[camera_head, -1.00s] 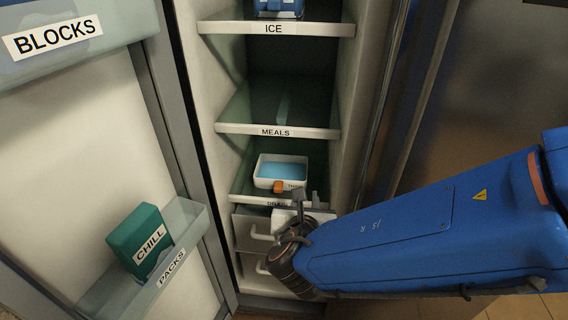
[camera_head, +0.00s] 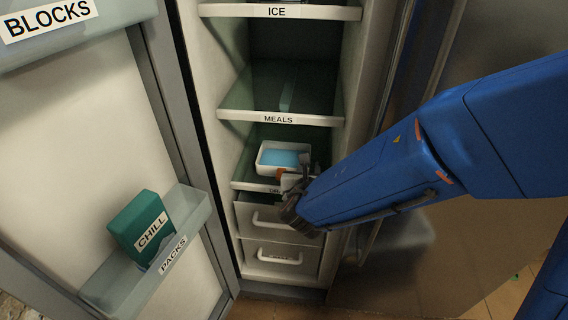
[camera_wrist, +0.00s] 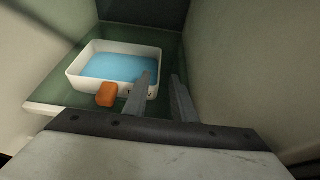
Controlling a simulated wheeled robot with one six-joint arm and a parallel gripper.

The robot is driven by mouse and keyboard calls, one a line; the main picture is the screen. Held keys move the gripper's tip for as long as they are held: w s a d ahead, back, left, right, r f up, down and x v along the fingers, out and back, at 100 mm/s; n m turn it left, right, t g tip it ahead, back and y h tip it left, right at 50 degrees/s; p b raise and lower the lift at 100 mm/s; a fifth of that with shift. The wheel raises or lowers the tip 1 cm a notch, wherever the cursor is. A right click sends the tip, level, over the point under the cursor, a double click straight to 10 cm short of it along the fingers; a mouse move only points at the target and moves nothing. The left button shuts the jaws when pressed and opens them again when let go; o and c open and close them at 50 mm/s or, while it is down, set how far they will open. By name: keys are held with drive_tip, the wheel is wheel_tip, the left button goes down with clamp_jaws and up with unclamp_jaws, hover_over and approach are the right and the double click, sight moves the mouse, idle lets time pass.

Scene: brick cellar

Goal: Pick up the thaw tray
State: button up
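The thaw tray (camera_head: 266,166) is a white, open, shallow tray with something light blue inside and an orange tab (camera_head: 282,174) at its front. It sits level on the lowest glass shelf of the open cabinet. It also shows in the wrist view (camera_wrist: 84,87), left of centre, with its orange tab (camera_wrist: 106,95). My gripper (camera_wrist: 161,77) is open and empty, its two fingers apart. The left finger overlaps the tray's front right corner in the picture; I cannot tell whether it touches. In the head view my gripper (camera_head: 302,178) partly hides the tray's right front.
The MEALS shelf (camera_head: 277,119) is above the tray and looks nearly empty. Drawers (camera_head: 279,258) with handles lie below. The cabinet's right wall (camera_wrist: 240,60) is close beside my fingers. On the left, the open door holds a green CHILL pack (camera_head: 140,228) in a bin.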

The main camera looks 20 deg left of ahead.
drive_tip(key=shift+x, duration=2.95)
drive_tip(key=shift+c, duration=0.7)
clamp_jaws()
